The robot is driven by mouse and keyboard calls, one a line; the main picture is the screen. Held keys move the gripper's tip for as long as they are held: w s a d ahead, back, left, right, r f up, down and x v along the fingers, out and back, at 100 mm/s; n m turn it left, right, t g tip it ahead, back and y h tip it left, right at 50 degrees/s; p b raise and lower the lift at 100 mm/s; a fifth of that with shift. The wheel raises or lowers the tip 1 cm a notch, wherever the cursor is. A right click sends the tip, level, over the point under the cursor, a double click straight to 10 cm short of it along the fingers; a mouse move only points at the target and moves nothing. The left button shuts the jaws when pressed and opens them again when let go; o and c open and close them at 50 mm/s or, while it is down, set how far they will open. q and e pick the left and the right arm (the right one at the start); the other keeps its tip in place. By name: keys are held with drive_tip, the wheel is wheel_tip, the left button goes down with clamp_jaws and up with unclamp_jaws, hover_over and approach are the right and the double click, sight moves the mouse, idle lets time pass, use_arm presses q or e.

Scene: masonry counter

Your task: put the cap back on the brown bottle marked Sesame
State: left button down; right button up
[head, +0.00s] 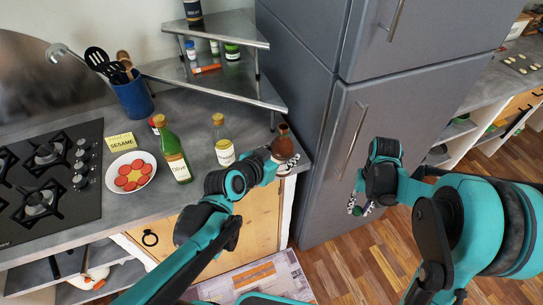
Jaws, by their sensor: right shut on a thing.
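A brown bottle (283,146) stands at the right end of the grey counter, near the fridge. No mark on it is readable, and I cannot tell whether its top is covered. My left gripper (287,165) is at the lower part of this bottle; its checkered fingers show beside it, but their grip is unclear. My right gripper (360,208) is to the right, in front of the fridge and apart from the counter. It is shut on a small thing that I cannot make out. I cannot clearly identify the cap anywhere.
A yellow note reading SESAME (120,142) lies by a plate (112,171) of red slices. A green bottle (172,152) and a pale yellow bottle (222,141) stand left of the brown one. A corner shelf (240,89) is behind. The fridge (345,150) is close on the right.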

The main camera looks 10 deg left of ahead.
idle(0.3)
drive_tip(key=a+r, duration=0.4)
drive_tip(key=r, duration=1.3)
wheel_tip(320, 180, up, 20)
drive_tip(key=n+h, duration=0.1)
drive_tip(key=n, duration=0.8)
hover_over(285, 128)
drive_tip(key=shift+w+a+r, duration=0.15)
drive_tip(key=shift+w+a, duration=0.1)
drive_tip(key=shift+w, duration=0.05)
drive_tip(key=shift+f, duration=2.05)
drive_tip(key=shift+s+d, duration=0.1)
